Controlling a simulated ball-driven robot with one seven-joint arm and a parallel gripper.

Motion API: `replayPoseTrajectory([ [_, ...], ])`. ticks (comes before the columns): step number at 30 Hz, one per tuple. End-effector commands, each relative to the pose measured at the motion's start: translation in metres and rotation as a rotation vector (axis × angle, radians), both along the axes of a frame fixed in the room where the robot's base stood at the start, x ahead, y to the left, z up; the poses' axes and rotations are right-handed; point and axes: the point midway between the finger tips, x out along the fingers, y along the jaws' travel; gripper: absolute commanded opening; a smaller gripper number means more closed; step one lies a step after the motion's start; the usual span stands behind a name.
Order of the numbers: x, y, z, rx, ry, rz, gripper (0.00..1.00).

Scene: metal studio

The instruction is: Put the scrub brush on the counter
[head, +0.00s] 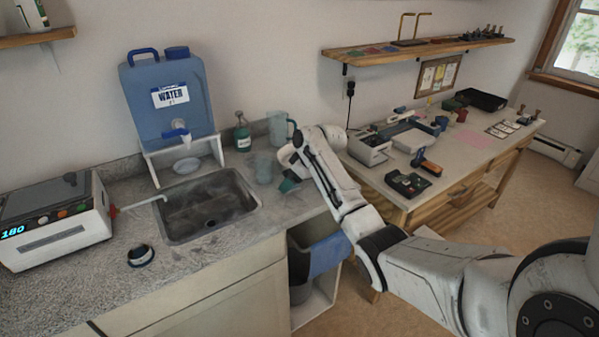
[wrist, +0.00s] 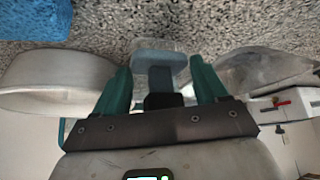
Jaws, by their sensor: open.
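My gripper (head: 288,184) hangs low over the counter (head: 215,265), just right of the sink, its teal fingers partly hidden by my wrist in the head view. In the wrist view my gripper (wrist: 162,82) is open, with a teal finger on either side. A grey-blue block with a pale upper edge and a dark part below (wrist: 158,66) shows between the fingers. It looks like the scrub brush, but I cannot tell for certain, nor whether it touches the fingers. Speckled counter (wrist: 200,28) lies behind it. I cannot make out this block in the head view.
The sink (head: 205,205) is left of my gripper. A clear glass (head: 263,168), a pitcher (head: 279,128) and a soap bottle (head: 242,132) stand close behind. A small black-and-white round item (head: 141,255) sits on the front counter.

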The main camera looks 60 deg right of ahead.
Motion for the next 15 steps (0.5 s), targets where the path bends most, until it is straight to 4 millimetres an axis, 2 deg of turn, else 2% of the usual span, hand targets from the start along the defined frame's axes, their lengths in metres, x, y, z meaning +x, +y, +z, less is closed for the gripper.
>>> replayPoseTrajectory([
  [15,-0.051,0.003,0.079,-0.002,-0.003,-0.002,0.72],
])
